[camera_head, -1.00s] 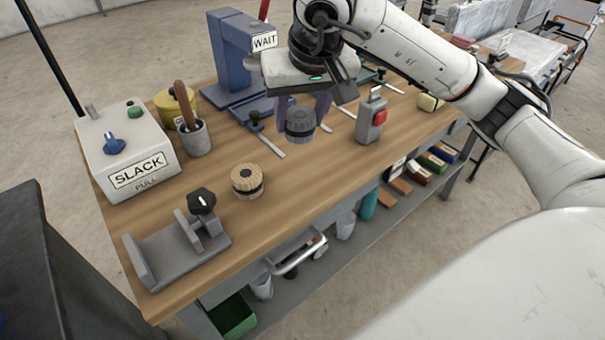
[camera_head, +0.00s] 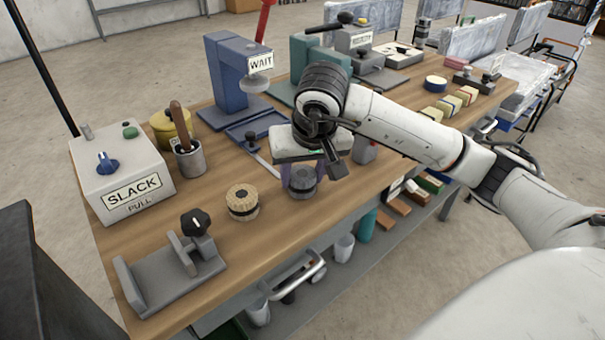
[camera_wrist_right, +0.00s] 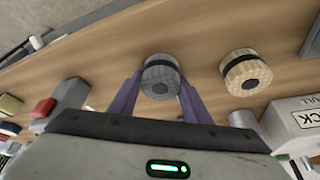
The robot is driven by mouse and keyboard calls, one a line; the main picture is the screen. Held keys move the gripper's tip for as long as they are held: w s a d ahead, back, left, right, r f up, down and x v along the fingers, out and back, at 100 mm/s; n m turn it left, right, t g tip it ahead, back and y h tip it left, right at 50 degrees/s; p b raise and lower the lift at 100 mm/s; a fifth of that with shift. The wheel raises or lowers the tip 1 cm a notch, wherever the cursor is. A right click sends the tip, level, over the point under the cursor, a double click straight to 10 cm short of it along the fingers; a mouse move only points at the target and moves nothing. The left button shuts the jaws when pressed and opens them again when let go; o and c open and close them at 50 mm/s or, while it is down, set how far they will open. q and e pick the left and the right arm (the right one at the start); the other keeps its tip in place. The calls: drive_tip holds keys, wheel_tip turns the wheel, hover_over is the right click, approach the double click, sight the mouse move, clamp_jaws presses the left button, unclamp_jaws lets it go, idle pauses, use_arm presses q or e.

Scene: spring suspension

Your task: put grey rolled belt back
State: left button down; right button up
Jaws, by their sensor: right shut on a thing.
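The grey rolled belt (camera_head: 302,187) is a short ribbed roll with a dark band. My right gripper (camera_head: 302,179) is shut on it from above, with one purple finger on each side. The belt is upright, at or just above the wooden tabletop near its front edge; I cannot tell whether it touches. In the right wrist view the grey belt (camera_wrist_right: 160,78) sits between the fingertips (camera_wrist_right: 160,88). A tan rolled belt (camera_head: 242,200) stands apart, to its left; it also shows in the right wrist view (camera_wrist_right: 246,73). My left gripper is not in view.
A grey clamp fixture (camera_head: 175,272) with a black knob and a SLACK box (camera_head: 120,175) are at the left. A blue press marked WAIT (camera_head: 232,80) stands behind. A grey box with a red button (camera_wrist_right: 62,103) is near my right gripper. Bare wood (camera_head: 265,232) lies in front.

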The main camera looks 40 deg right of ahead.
drive_tip(key=shift+f, duration=0.2)
drive_tip(key=o, duration=1.2)
drive_tip(key=shift+r, duration=0.1)
drive_tip(key=shift+r, duration=0.2)
drive_tip(key=p+v, duration=0.1)
drive_tip(key=v, duration=1)
drive_tip(key=shift+s+r+p, duration=0.1)
drive_tip(key=shift+r+p, duration=0.3)
